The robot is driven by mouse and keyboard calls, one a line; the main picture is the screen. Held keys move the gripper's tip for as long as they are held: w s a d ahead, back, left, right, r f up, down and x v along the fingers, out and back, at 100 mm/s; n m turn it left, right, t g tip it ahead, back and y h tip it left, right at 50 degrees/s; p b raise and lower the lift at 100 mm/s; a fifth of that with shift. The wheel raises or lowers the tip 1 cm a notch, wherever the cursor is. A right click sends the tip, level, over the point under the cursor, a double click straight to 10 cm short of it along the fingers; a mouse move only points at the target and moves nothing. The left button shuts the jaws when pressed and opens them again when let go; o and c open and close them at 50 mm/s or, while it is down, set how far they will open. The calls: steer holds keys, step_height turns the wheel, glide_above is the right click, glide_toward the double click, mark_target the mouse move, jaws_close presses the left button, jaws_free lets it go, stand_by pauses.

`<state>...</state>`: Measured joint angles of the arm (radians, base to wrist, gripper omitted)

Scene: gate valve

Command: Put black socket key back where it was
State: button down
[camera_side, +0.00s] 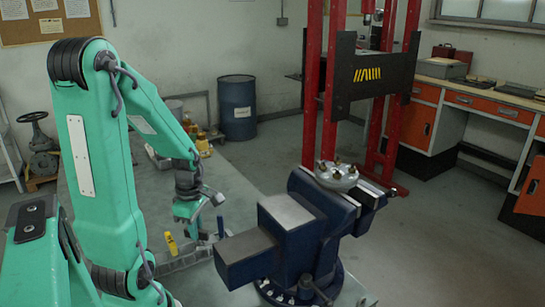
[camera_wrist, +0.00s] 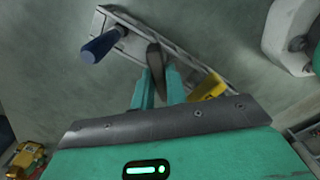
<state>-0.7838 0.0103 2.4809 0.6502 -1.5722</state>
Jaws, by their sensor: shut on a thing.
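The black socket key (camera_wrist: 154,58) is between the two teal fingers of my gripper (camera_wrist: 159,86) in the wrist view. My gripper is shut on it. Its dark handle overlaps the middle of a grey tool rack (camera_wrist: 183,57); I cannot tell whether it is in a slot or above the rack. A blue-handled tool (camera_wrist: 100,46) stands at the rack's left part, and a yellow tool (camera_wrist: 207,89) at its right part. In the side view my gripper (camera_side: 194,229) is low over the rack (camera_side: 185,264), and the key cannot be made out there.
A large blue vise (camera_side: 280,235) stands right of the rack, with a round metal valve part (camera_side: 337,176) on its far end. The grey-green bench top (camera_side: 235,185) behind the rack is mostly clear. A white rounded object (camera_wrist: 288,35) shows at the wrist view's upper right.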

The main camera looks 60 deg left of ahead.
steer(key=shift+f, duration=0.15)
steer(key=c, duration=1.4)
jaws_free()
step_height(320, 180, up, 12)
